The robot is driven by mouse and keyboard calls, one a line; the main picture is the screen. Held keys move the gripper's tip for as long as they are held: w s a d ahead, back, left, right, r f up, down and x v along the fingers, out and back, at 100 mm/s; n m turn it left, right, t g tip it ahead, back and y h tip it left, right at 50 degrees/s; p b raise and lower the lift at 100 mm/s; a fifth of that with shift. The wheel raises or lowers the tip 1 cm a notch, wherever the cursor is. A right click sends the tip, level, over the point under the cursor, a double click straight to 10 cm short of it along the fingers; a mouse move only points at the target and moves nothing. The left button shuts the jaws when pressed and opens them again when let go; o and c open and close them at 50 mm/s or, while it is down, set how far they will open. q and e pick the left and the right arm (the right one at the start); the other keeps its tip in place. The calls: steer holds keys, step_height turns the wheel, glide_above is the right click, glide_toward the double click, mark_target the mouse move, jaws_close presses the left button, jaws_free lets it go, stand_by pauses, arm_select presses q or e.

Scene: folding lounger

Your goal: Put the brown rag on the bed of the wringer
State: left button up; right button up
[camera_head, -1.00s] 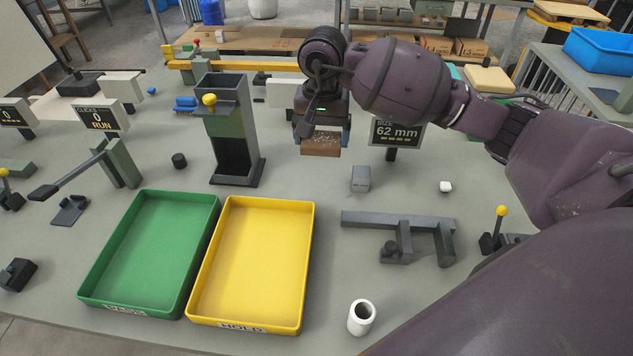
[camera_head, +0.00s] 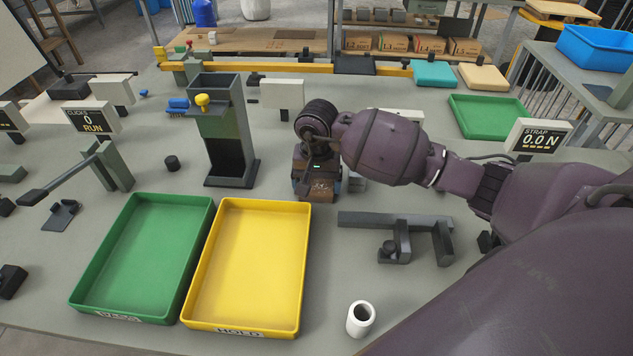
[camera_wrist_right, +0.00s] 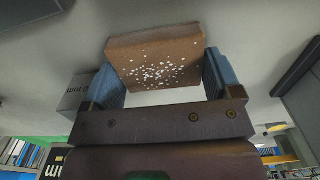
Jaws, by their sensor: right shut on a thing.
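The brown rag (camera_head: 321,191) is a small brown block-like piece with white specks on one face. My right gripper (camera_head: 317,183) is shut on it and holds it behind the yellow tray's right corner. In the right wrist view the rag (camera_wrist_right: 158,58) sits between the two blue finger pads of the gripper (camera_wrist_right: 163,85). Whether the rag touches the bench is hidden in the head view. I cannot tell for sure which fixture is the wringer. My left gripper is not in view.
A yellow tray (camera_head: 303,290) and a green tray (camera_head: 84,292) lie in front. A tall dark chute (camera_head: 220,130) stands left of the gripper. A grey bracket fixture (camera_head: 395,222) and a white cup (camera_head: 360,320) are to the right. A green tray (camera_head: 490,135) lies at back right.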

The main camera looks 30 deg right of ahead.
steer(key=shift+f, duration=0.15)
steer(key=o, duration=0.5)
steer(key=shift+f, duration=0.1)
steer(key=o, duration=0.3)
